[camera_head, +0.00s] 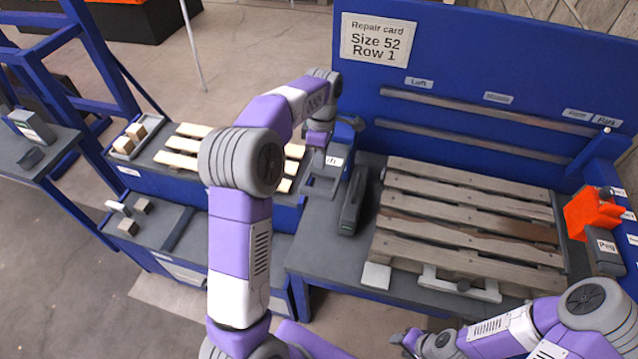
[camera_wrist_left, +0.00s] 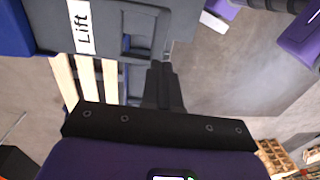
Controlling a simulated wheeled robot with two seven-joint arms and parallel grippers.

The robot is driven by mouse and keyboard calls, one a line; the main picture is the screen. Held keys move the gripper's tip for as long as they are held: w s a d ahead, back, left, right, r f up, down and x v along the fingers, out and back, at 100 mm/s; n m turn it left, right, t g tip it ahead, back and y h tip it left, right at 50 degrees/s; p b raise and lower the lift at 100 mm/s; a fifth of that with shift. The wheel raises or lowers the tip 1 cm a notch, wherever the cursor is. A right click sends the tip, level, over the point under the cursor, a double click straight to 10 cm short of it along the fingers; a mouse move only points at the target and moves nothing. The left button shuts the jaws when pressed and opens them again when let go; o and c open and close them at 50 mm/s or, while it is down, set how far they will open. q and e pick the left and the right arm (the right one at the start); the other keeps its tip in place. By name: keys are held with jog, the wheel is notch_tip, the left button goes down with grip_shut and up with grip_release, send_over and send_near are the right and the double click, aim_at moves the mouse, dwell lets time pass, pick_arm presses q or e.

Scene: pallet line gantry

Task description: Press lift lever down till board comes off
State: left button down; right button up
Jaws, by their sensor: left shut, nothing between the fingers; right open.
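The pallet (camera_head: 460,190) of weathered boards lies on the grey bench. One board has a darker brown stretch (camera_head: 515,230) at its right part. The lift lever's grey housing with its "Lift" label shows at the bench's left end (camera_head: 333,161) and large in the left wrist view (camera_wrist_left: 82,28). A dark grey bar (camera_head: 353,200) lies just left of the pallet; I cannot tell if it belongs to the lever. My left gripper (camera_wrist_left: 160,70) is shut and empty, its tips close to the housing; contact is unclear. My right gripper (camera_head: 408,342) is open and empty, low in front of the bench.
A blue back panel carries a "Size 52 Row 1" card (camera_head: 375,42) and two rails. An orange tool (camera_head: 592,212) and a "Peg" block (camera_head: 605,258) stand at the right. Pale boards (camera_head: 185,150) lie on the left bench. Pale pieces (camera_head: 460,285) sit at the pallet's front edge.

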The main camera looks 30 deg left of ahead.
aim_at(319, 191)
pick_arm(q)
jog(key=f, duration=0.6)
jog(key=s+f, duration=0.1)
jog(key=f, duration=0.2)
jog(key=shift+d+f, duration=0.15)
jog(key=shift+f, duration=0.2)
pick_arm(e)
jog(key=shift+f, duration=0.2)
pick_arm(q)
jog(key=shift+f, duration=0.1)
pick_arm(e)
jog(key=shift+f, duration=0.1)
